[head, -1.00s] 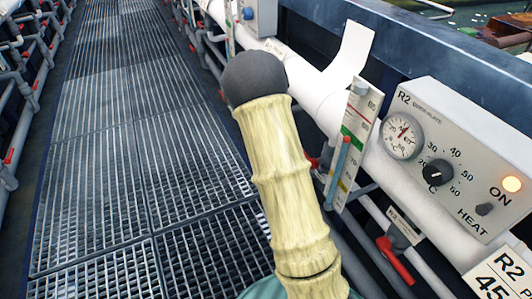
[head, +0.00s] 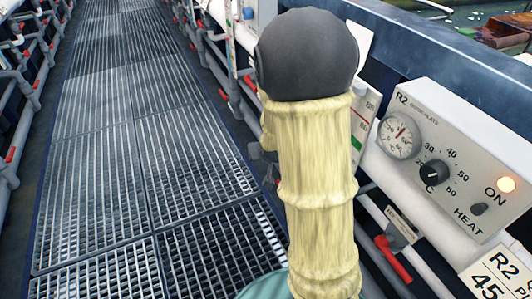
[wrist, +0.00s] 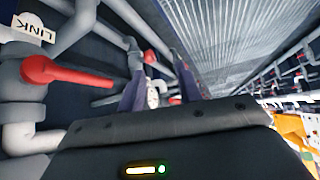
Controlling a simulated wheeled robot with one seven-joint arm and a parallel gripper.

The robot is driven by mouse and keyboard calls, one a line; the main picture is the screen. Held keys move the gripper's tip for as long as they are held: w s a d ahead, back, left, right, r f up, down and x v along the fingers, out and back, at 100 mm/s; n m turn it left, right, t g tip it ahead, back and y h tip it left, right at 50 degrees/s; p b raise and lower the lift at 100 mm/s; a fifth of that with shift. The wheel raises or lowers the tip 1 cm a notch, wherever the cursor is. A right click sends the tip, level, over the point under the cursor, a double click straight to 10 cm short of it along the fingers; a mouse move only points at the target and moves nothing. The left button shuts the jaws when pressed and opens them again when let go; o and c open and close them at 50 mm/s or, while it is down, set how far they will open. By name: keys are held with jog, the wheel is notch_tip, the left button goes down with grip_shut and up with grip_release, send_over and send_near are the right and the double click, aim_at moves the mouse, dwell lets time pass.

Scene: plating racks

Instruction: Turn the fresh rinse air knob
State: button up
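I cannot make out a knob labelled as fresh rinse air in either view. In the wrist view, my gripper (wrist: 158,68) shows two dark fingers standing apart, with pipework beyond them. A small pale round part (wrist: 153,97) shows between the fingers; I cannot tell whether it is touched. A red lever valve (wrist: 68,75) on a grey pipe is at the left of the wrist view, with a white tag (wrist: 33,28) above it reading upside down. In the head view, my arm hides most of the gripper and the pipes behind it.
A control box (head: 465,160) marked R2 with a gauge (head: 399,137), a black heat dial (head: 434,172) and a lit lamp stands at the right. A red-handled valve (head: 394,260) hangs below it. The grated walkway (head: 130,150) at the left is clear.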

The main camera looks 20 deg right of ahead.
jog(key=shift+s+a+r, duration=0.1)
jog(key=shift+s+a, duration=0.1)
